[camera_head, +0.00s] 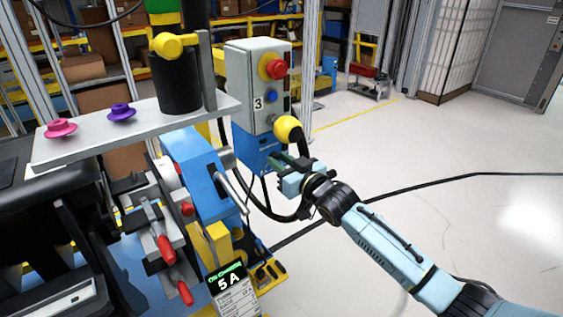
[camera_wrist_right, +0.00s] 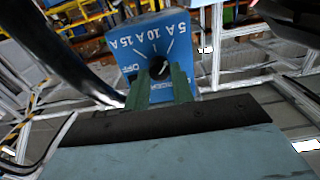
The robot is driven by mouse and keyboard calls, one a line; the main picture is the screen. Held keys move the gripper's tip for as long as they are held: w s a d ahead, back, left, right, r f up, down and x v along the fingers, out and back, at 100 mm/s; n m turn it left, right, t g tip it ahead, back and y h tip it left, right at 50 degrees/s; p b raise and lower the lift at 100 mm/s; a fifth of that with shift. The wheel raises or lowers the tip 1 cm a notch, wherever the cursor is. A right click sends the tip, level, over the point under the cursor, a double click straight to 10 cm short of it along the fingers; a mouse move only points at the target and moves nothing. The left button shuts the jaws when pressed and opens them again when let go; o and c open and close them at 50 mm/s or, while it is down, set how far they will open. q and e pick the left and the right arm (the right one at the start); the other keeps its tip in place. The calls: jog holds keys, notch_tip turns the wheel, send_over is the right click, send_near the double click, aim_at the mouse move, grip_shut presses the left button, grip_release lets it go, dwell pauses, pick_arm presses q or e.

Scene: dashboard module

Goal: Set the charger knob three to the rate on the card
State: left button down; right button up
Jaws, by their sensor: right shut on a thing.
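The card (camera_head: 235,288) reads "5 A" under a green heading, at the bottom of the head view. The charger, a blue box (camera_head: 250,147), sits beneath a grey box (camera_head: 246,72) marked 3. In the right wrist view the blue charger face (camera_wrist_right: 137,57) bears OFF, 15 A, 10 A and 5 A labels. The knob is hidden in the head view. My left gripper is not in view.
The grey box has a red button (camera_head: 275,67), and a yellow ball (camera_head: 288,129) stands near its base. A black cable (camera_head: 420,185) crosses the floor. A workbench with red-handled clamps (camera_head: 165,248) stands at left. The floor at right is largely clear.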

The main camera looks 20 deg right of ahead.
jog(key=shift+c, duration=0.2)
jog(key=n+p, duration=0.1)
jog(key=n, duration=0.3)
jog(key=shift+p, duration=0.3)
jog(key=n+p, duration=0.1)
jog(key=n, duration=0.3)
jog(key=shift+n, duration=0.3)
jog(key=shift+f, duration=0.1)
jog(key=shift+a, duration=0.1)
jog(key=o, duration=1)
jog(key=shift+s, duration=0.1)
jog(key=v, duration=1.3)
jog(key=shift+s, duration=0.15)
